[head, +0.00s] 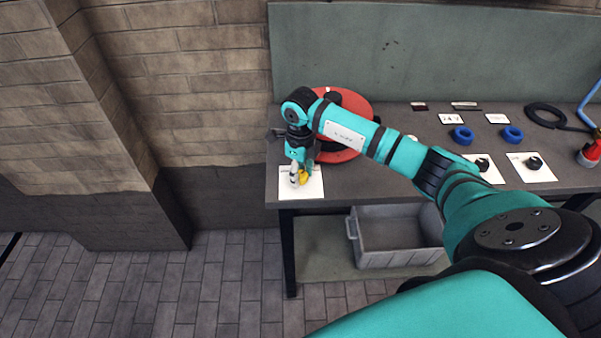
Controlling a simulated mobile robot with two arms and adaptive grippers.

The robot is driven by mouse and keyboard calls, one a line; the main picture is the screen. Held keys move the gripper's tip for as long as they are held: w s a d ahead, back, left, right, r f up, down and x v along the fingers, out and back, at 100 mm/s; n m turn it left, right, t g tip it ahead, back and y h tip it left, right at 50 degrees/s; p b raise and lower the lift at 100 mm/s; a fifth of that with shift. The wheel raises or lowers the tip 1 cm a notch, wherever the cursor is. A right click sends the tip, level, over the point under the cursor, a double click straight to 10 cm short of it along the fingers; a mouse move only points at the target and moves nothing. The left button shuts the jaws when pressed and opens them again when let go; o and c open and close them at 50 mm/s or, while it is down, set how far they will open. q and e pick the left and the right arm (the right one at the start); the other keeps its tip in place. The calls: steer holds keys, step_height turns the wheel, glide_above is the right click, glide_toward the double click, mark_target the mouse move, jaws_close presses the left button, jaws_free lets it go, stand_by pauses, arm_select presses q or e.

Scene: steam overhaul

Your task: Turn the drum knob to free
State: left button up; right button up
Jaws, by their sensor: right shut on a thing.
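My right gripper (299,176) points down at the front left corner of the grey bench. The knob stands over a white plate (287,192) on the bench top. The fingers hide much of the knob, so I cannot read its setting. A round red drum (362,106) with black parts sits just behind, partly hidden by my right arm. My left gripper is not in view.
The bench (390,187) also carries two blue rings (463,135) (512,134), black knobs on white plates (529,173), a black hose loop (545,116) and a red fitting (590,153). A grey crate (385,259) sits below. The floor at left is clear.

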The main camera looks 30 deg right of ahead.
mark_target(301, 174)
steer(key=n+b, duration=0.4)
steer(key=shift+w+f, duration=0.1)
steer(key=shift+f, duration=0.05)
steer(key=n+b, duration=0.4)
steer(key=shift+n, duration=0.4)
steer(key=n+b, duration=0.3)
steer(key=n, duration=0.1)
steer(key=shift+n, duration=0.3)
steer(key=shift+r+n+b, duration=0.2)
steer(key=shift+n+b, duration=0.95)
steer(key=shift+n, duration=0.85)
steer(key=o, duration=1.2)
steer(key=shift+c, duration=0.2)
steer(key=shift+r, duration=0.1)
step_height(301, 174, up, 12)
